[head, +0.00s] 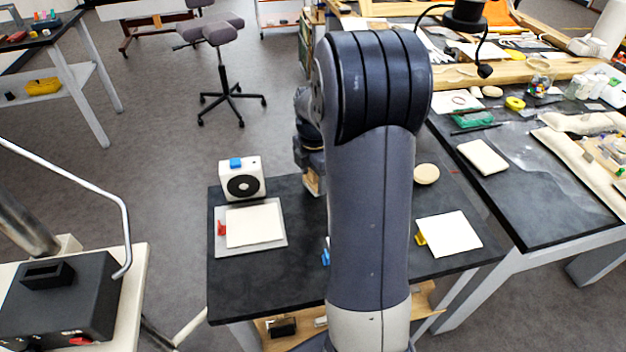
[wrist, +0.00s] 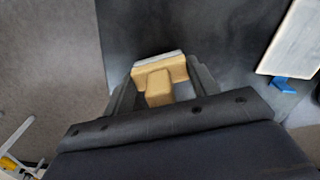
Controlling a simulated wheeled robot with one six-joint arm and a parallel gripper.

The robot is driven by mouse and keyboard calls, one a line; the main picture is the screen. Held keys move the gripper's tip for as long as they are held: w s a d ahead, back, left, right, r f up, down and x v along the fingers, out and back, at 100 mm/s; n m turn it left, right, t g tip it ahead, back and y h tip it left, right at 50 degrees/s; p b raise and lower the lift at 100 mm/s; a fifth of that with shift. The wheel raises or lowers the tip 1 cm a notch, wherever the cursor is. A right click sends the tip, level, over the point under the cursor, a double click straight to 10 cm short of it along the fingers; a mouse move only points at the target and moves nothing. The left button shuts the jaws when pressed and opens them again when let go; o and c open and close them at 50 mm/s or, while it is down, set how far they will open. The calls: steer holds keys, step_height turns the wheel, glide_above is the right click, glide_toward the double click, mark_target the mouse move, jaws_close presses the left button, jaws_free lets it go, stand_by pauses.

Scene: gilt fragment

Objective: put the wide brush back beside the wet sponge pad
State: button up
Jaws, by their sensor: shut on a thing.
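The wide brush (wrist: 160,78) has a pale wooden T-shaped body with a light grey-white strip along its far edge. My gripper (wrist: 160,92) is shut on it, one finger on each side, and holds it over the dark table. In the head view the brush's wooden end (head: 312,184) shows below my gripper (head: 311,168), left of my arm, near the table's far edge. I cannot tell for sure which pale piece is the wet sponge pad. A pale slab (wrist: 293,38) with a blue tab lies right of the brush in the wrist view; my arm mostly hides that area in the head view.
On the dark table (head: 290,290) are a white box with a black disc (head: 241,180), a grey tray (head: 281,241) with a pale sheet and red tab, a white sheet (head: 450,233) with a yellow tab, and a round pale disc (head: 426,173). A cluttered bench (head: 540,215) stands at right.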

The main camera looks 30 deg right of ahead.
steer(key=shift+f, duration=0.7)
steer(key=shift+f, duration=0.2)
steer(key=o, duration=0.9)
steer(key=shift+r, duration=0.1)
step_height(320, 180, up, 12)
steer(key=shift+r, duration=0.15)
